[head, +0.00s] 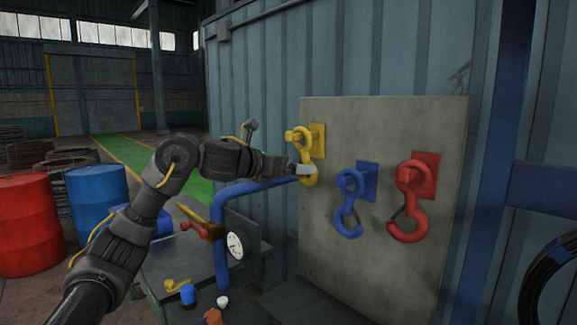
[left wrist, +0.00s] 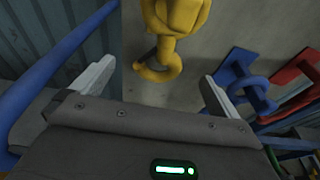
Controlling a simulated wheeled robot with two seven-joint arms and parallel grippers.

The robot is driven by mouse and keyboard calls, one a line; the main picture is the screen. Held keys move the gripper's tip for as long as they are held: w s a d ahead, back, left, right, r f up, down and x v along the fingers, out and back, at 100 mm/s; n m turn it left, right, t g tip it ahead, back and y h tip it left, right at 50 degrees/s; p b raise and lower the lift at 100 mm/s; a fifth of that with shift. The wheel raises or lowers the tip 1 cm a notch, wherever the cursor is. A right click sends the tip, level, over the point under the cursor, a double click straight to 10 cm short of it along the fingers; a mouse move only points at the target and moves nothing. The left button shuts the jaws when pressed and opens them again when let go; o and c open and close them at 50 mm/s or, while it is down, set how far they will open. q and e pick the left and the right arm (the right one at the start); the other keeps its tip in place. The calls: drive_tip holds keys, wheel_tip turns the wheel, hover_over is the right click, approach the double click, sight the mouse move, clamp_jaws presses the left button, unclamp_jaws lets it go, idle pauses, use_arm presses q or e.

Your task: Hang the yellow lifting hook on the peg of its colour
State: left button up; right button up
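The yellow lifting hook (head: 304,152) hangs on the yellow peg (head: 291,135), which stands out from a yellow plate (head: 318,139) at the upper left of the grey board (head: 385,255). My left gripper (head: 304,171) is at the hook's lower part and hides some of it. In the left wrist view the hook (left wrist: 166,50) hangs down ahead of my left gripper (left wrist: 158,73), its curved end between the two spread fingers. Neither finger appears to touch it. My right gripper is in neither view.
A blue hook (head: 346,215) and a red hook (head: 418,222) hang on pegs of their own colours to the right. A blue pipe (head: 219,235) bends up close under my left forearm. A bench (head: 160,268) with a gauge (head: 235,244) stands below.

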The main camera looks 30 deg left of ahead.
use_arm(q)
drive_tip(key=shift+f, duration=0.1)
drive_tip(key=b+v, duration=0.3)
drive_tip(key=v, duration=0.8)
drive_tip(key=shift+w, duration=0.1)
